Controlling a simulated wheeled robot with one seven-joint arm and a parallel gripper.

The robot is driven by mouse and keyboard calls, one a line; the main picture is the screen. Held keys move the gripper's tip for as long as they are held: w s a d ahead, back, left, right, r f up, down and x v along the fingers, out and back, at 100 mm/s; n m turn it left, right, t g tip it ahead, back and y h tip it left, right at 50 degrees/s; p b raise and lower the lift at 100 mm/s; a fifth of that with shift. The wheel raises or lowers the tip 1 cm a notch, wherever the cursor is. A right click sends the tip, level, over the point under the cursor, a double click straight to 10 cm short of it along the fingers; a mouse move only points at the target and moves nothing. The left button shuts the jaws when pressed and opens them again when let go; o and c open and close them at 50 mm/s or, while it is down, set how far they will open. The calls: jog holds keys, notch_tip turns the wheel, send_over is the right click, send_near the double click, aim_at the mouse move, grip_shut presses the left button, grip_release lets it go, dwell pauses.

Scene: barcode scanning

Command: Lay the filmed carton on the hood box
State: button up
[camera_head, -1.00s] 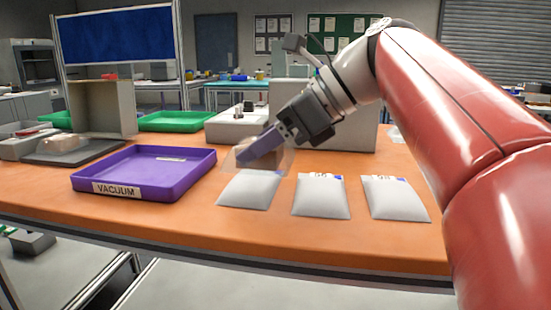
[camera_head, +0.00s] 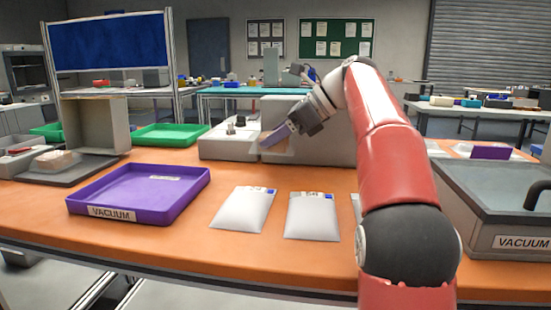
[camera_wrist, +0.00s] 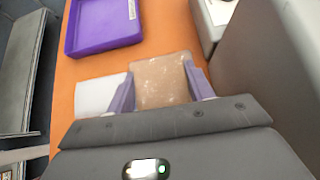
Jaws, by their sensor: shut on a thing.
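My gripper (camera_head: 268,143) is above the orange table, in front of a grey block-like unit. In the wrist view its two purple fingers (camera_wrist: 161,88) are shut on the sides of the filmed carton (camera_wrist: 160,82), a brown box in clear, shiny film. In the head view the carton is barely distinguishable behind the finger. A grey open-fronted box (camera_head: 94,122) stands at the back left of the table; it looks like a hood, but I cannot tell for sure that it is the hood box. The carton is apart from it.
A purple tray labelled VACUUM (camera_head: 140,192) lies at the left. White pouches (camera_head: 312,216) lie in front. The grey unit (camera_head: 225,146) stands behind, and a glass-lidded VACUUM machine (camera_head: 505,200) at right. Orange table (camera_head: 180,240) is bare in front.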

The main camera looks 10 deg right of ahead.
notch_tip(320, 180, down, 2)
jog(key=shift+w+f, duration=0.1)
jog(key=shift+w+d+f, duration=0.1)
jog(key=shift+f, duration=1)
jog(key=shift+w+d+f, duration=0.1)
jog(key=shift+f, duration=1)
jog(key=shift+f, duration=0.15)
jog(key=o, duration=1.1)
jog(key=shift+f, duration=0.1)
jog(key=shift+o, duration=0.5)
jog(key=v, duration=0.7)
jog(key=shift+d+r, duration=0.2)
jog(key=shift+r, duration=0.05)
jog(key=shift+w+a+f, duration=0.1)
jog(key=shift+w+a, duration=0.1)
jog(key=shift+a, duration=0.05)
jog(key=x, duration=0.7)
jog(key=shift+s+a+f, duration=0.1)
jog(key=shift+s+f, duration=0.05)
